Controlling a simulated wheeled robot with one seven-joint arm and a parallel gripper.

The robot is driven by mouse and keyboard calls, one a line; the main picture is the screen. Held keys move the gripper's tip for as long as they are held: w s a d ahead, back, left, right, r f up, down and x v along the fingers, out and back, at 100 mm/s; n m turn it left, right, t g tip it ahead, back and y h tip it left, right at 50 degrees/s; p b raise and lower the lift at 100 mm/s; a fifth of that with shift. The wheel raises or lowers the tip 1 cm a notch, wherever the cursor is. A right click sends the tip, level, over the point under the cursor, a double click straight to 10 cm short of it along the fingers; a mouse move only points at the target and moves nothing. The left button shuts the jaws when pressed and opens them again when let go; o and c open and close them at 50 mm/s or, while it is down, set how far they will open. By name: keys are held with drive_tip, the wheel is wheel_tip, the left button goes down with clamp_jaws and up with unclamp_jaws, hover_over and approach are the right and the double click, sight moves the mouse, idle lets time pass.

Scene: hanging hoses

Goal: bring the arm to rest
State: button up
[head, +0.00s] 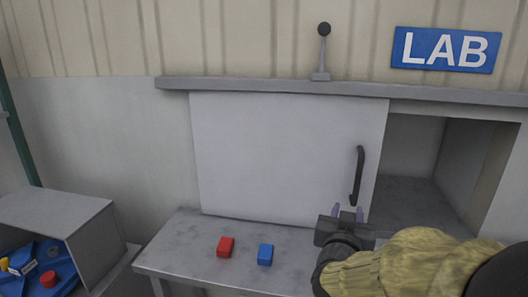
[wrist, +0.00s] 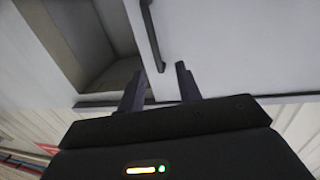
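My gripper (head: 347,212) is in the lower middle right of the head view, in front of the white sliding door (head: 280,150). Its two fingers are apart, and the wrist view shows nothing held between the fingertips (wrist: 159,75). The dark door handle (head: 358,176) stands just above the fingers in the head view. In the wrist view the handle (wrist: 152,40) lies ahead, between the lines of the fingers; I cannot tell how large the gap is. My arm in its yellow sleeve reaches in from the lower right.
The door covers the left and middle; an open recess (head: 412,150) shows at its right. A red block (head: 225,247) and a blue block (head: 265,254) sit on the grey bench (head: 190,245). A grey box (head: 60,215) stands at the left. A lever (head: 323,50) stands on the rail.

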drive_tip(key=a+f+n+g+y, duration=0.2)
drive_tip(key=a+f+y, duration=0.25)
drive_tip(key=f, duration=0.25)
drive_tip(key=s+a+f+n+g+y, duration=0.3)
drive_tip(key=s+a+f+g, duration=0.1)
drive_tip(key=s+f+g, duration=0.85)
wheel_tip(320, 180, up, 13)
drive_tip(key=t+p, duration=0.1)
drive_tip(key=p, duration=1.3)
drive_tip(key=shift+s+d, duration=0.2)
drive_tip(key=shift+s, duration=0.05)
drive_tip(key=shift+f+t, duration=0.1)
drive_tip(key=shift+t, duration=0.15)
drive_tip(key=shift+w, duration=0.1)
